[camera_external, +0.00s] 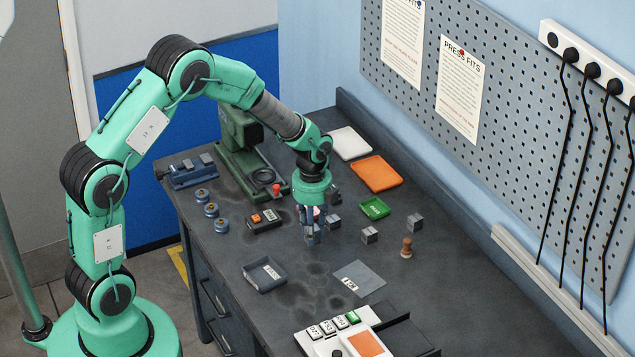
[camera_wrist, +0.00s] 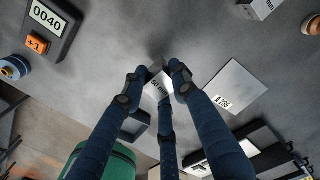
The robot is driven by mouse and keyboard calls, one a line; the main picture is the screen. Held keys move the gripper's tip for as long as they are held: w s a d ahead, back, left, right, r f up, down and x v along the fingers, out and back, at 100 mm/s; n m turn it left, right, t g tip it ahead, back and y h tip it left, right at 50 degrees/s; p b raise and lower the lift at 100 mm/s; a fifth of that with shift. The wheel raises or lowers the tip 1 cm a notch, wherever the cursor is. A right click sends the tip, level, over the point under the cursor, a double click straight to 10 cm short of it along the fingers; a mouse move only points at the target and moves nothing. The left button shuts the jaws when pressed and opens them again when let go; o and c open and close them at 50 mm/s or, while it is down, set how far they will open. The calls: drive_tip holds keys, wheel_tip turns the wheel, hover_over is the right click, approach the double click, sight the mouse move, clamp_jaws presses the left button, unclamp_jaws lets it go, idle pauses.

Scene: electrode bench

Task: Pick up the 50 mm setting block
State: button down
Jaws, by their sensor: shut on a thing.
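The 50 mm setting block (camera_wrist: 161,86) is a small grey metal block with "50 mm" printed on its pale face. In the wrist view it sits between the dark blue fingers of my gripper (camera_wrist: 158,79), which is shut on it. In the external view my gripper (camera_external: 312,229) points straight down over the middle of the bench, and its fingers largely hide the block. I cannot tell whether the block still touches the bench top.
Other grey blocks stand close by to the right (camera_external: 370,235) and further right (camera_external: 415,222). A wooden stamp (camera_external: 406,247), a green tray (camera_external: 375,208), a labelled grey plate (camera_external: 359,278), a dark tray (camera_external: 264,275) and a counter box (camera_external: 265,220) surround the spot.

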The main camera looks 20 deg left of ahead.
drive_tip(key=s+a, duration=0.2)
drive_tip(key=s, duration=0.2)
drive_tip(key=s+a+r, duration=0.1)
drive_tip(key=s+a, duration=0.1)
drive_tip(key=s, duration=0.2)
drive_tip(key=s+a+p, duration=0.1)
drive_tip(key=s+a, duration=0.1)
drive_tip(key=s, duration=0.2)
drive_tip(key=shift+s+a+r, duration=0.1)
drive_tip(key=shift+a+r, duration=0.1)
drive_tip(key=shift+a, duration=0.15)
drive_tip(key=shift+s, duration=0.1)
